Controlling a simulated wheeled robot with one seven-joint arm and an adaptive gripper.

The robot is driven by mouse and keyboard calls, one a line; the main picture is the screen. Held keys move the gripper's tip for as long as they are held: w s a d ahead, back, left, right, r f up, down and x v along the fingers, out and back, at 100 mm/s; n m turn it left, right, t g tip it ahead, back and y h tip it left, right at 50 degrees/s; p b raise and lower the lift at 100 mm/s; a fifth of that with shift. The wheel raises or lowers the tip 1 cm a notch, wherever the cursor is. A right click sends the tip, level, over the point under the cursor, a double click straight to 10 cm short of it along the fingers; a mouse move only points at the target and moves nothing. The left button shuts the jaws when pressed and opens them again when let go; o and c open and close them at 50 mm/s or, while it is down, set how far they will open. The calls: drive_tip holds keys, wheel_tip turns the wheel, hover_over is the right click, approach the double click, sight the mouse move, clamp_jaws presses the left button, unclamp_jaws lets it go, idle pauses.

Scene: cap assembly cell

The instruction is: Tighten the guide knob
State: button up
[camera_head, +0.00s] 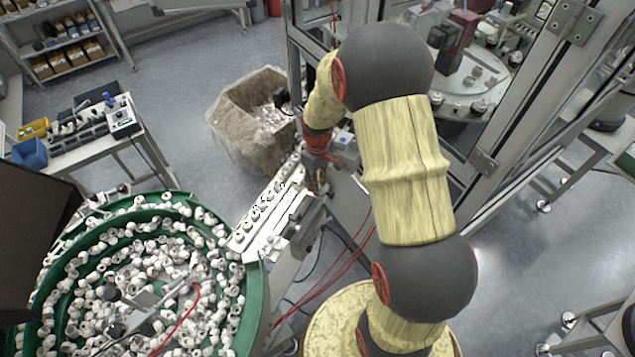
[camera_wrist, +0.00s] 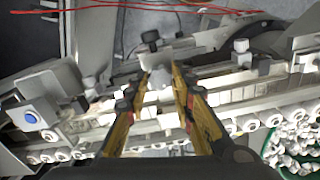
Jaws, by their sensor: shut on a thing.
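In the wrist view, the two yellow-and-black fingers of my gripper (camera_wrist: 162,72) come close together over the guide rail. A small pale grey piece, which I take for the guide knob (camera_wrist: 159,77), sits between the fingertips. The fingers hide part of it, so I cannot tell how far it is turned. The guide rail (camera_wrist: 100,122) runs across the picture beneath the fingers, with a row of white caps beside it. In the head view, my gripper (camera_head: 318,178) points down at the upper end of the cap track (camera_head: 240,240); the knob is hidden there.
A green bowl feeder (camera_head: 254,305) full of white caps fills the lower left. A lined bin (camera_head: 235,140) stands behind the track, and a glazed machine frame (camera_head: 470,165) stands right of it.

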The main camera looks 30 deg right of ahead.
clamp_jaws()
drive_tip(key=shift+f+m+b, duration=0.1)
drive_tip(key=shift+m+b, duration=0.4)
drive_tip(key=shift+m, duration=0.5)
drive_tip(key=shift+m+b, duration=0.4)
drive_tip(key=shift+m, duration=1)
drive_tip(key=o, duration=0.6)
unclamp_jaws()
drive_tip(key=shift+o, duration=0.2)
wheel_tip(320, 180, up, 12)
